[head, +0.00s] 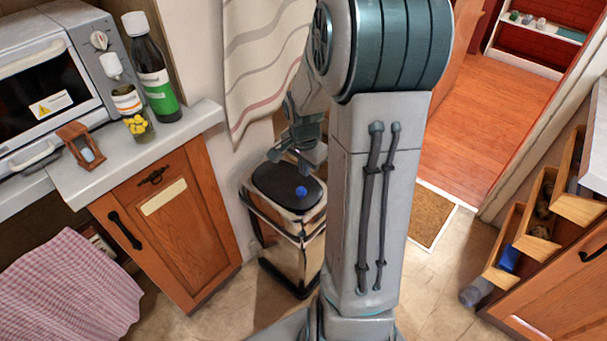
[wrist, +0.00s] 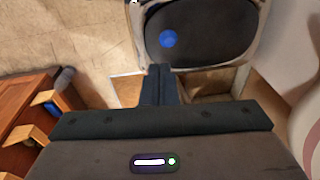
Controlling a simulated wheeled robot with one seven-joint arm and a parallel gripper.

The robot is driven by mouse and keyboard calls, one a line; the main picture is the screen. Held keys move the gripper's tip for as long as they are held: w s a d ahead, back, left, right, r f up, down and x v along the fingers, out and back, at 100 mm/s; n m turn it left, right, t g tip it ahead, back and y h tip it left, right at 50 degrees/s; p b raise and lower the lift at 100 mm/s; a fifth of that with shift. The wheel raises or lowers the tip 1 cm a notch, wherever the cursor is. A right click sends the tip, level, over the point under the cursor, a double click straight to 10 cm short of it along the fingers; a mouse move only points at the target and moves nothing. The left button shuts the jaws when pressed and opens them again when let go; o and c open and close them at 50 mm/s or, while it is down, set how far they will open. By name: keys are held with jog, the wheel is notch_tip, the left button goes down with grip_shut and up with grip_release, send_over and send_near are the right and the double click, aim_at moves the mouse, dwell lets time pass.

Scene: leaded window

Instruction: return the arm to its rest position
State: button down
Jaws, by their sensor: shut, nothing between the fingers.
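My gripper (head: 297,158) hangs at the left of my arm's column in the head view, above the metal bin. In the wrist view its fingers (wrist: 159,72) are pressed together with nothing between them. The bin (head: 283,222) has a dark lid (head: 286,184) with a blue round thing (head: 301,190) on it. The lid (wrist: 205,45) and the blue thing (wrist: 168,39) also show in the wrist view, just beyond the fingertips. I cannot tell how far the fingertips are above the lid. My upper arm is raised and hides part of the floor behind it.
A counter (head: 130,165) at the left holds a toaster oven (head: 50,85), a dark bottle (head: 152,75), a jar (head: 132,115) and a small wooden timer (head: 80,145). A striped curtain (head: 255,60) hangs close behind my gripper. Open drawers (head: 540,215) stick out at the right.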

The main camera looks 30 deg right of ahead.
jog(key=shift+s+a+r, duration=0.1)
jog(key=shift+s+r, duration=0.1)
jog(key=shift+r, duration=0.95)
jog(key=shift+s+a+r, duration=0.1)
jog(key=shift+s+r, duration=0.1)
jog(key=shift+r, duration=0.9)
